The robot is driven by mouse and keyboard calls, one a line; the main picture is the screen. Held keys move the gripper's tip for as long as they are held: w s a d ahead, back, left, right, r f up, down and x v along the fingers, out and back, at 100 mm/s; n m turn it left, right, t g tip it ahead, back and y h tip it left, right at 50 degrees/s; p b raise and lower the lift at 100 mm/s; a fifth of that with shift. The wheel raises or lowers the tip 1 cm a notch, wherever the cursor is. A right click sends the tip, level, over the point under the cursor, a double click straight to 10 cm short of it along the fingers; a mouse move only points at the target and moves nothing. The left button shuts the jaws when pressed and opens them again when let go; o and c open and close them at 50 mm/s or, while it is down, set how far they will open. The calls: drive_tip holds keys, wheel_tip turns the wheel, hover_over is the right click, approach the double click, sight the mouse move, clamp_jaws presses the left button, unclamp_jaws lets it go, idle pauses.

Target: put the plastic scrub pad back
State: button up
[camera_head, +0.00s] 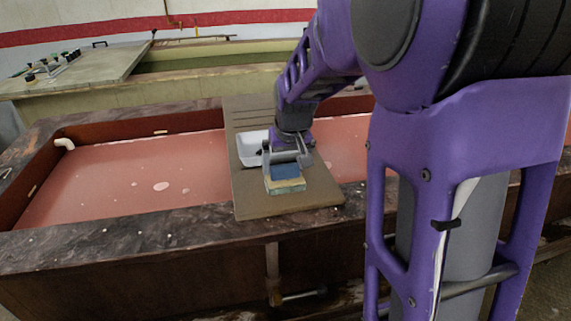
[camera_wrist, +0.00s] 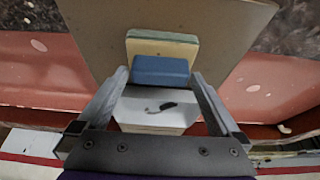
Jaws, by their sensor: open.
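A blue block (camera_wrist: 160,70), possibly the plastic scrub pad, sits against a pale yellow, green-edged pad (camera_wrist: 162,47); I cannot tell how they are joined or stacked. In the head view the blue block (camera_head: 285,171) and yellowish pad (camera_head: 285,186) show at the front of a brown board. My gripper (camera_head: 288,160) points down over them. In the wrist view my gripper (camera_wrist: 160,75) is open, with one finger on each side of the blue block and a gap at both sides. A white dish (camera_head: 250,148) lies behind, partly hidden by my gripper.
The brown board (camera_head: 245,198) spans a sink with a reddish basin (camera_head: 130,180) and a dark stone rim (camera_head: 130,233). The white dish (camera_wrist: 140,110) also shows in the wrist view, with a small dark mark or object in it. The board's right front is clear.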

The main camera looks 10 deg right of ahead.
drive_tip(key=p+v, duration=0.6)
drive_tip(key=v, duration=0.6)
drive_tip(key=shift+w, duration=0.1)
